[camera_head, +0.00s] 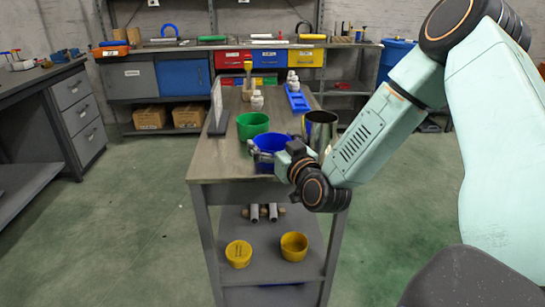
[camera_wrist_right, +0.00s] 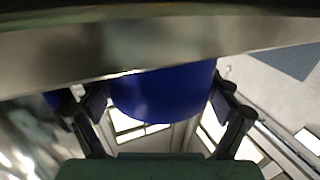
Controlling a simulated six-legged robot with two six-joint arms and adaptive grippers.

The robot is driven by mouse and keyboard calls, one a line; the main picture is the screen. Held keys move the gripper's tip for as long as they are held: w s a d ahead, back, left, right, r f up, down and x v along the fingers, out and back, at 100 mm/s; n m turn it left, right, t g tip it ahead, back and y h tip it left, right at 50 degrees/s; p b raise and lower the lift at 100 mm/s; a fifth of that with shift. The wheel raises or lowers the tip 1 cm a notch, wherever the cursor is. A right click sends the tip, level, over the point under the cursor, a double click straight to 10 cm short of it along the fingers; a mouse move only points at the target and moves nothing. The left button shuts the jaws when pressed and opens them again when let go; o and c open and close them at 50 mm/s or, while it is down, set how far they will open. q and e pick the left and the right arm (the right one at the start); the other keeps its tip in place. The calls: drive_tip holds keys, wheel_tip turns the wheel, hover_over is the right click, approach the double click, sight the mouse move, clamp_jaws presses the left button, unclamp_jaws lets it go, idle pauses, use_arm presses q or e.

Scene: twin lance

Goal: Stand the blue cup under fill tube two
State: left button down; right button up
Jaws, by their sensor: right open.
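The blue cup (camera_head: 270,143) stands near the front end of the narrow grey table, just in front of a green cup (camera_head: 252,124). My right gripper (camera_head: 268,156) is open, with its fingers at the near side of the blue cup. In the right wrist view the blue cup (camera_wrist_right: 165,95) shows between the two spread fingers of the gripper (camera_wrist_right: 162,103). I cannot tell whether either finger touches it. I cannot make out a fill tube marked two in either view. My left gripper is not in view.
A shiny metal cylinder (camera_head: 321,130) stands close to the right of my right gripper. An upright panel (camera_head: 217,104), white bottles (camera_head: 257,100) and a blue rack (camera_head: 297,98) are farther back. Yellow containers (camera_head: 294,245) sit on the lower shelf. The table's front left is clear.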

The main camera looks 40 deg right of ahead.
drive_tip(key=shift+c, duration=0.4)
drive_tip(key=c, duration=0.8)
drive_tip(key=shift+r+p, duration=2.4)
drive_tip(key=shift+r, duration=2.7)
